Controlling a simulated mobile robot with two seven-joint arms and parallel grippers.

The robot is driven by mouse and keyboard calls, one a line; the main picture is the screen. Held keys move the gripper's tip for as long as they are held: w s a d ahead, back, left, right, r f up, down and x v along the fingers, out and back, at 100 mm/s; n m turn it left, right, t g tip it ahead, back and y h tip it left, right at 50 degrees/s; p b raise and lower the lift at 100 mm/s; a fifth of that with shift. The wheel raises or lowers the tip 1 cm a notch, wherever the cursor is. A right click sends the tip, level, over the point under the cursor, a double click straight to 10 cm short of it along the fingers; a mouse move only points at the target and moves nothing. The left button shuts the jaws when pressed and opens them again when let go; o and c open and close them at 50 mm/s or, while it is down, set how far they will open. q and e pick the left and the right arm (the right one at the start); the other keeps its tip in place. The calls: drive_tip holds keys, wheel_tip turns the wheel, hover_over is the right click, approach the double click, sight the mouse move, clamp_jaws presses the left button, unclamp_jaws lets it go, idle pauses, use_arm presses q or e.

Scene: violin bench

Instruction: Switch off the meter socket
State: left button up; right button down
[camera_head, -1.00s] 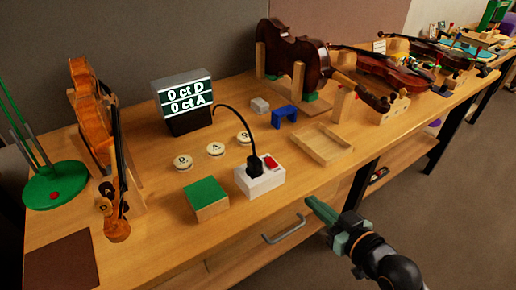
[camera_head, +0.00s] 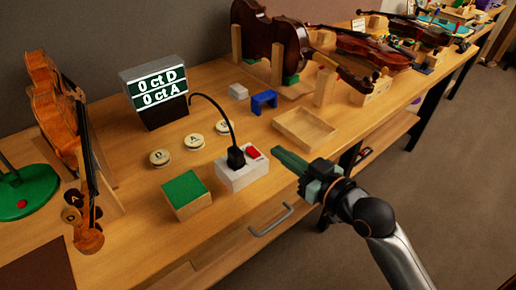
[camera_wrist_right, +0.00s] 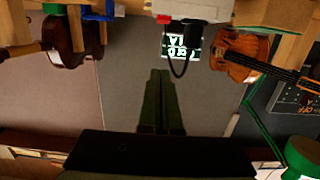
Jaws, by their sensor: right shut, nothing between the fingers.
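The meter socket (camera_head: 241,175) is a white block on the bench in the head view, with a black plug in it and a red switch (camera_head: 253,152) on its top right. A black cord runs from the plug to the meter (camera_head: 157,95), whose lit screen reads "0 ct D" and "0 ct A". My right gripper (camera_head: 278,152) is shut and empty, its green fingers just right of the socket and apart from it. In the right wrist view the socket (camera_wrist_right: 190,10) is at the top edge, beyond the fingers. My left gripper is out of view.
A green-topped block (camera_head: 186,193) stands left of the socket, and round buttons (camera_head: 194,142) lie behind it. A shallow wooden tray (camera_head: 304,128) is to the right. A drawer handle (camera_head: 271,220) juts from the bench front. Violins stand at both sides.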

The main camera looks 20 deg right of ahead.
hover_over(258, 158)
drive_tip(key=shift+s+f, duration=0.1)
drive_tip(key=shift+f, duration=0.35)
wheel_tip(258, 158, down, 3)
drive_tip(key=shift+f+b, duration=0.35)
drive_tip(key=shift+f, duration=0.15)
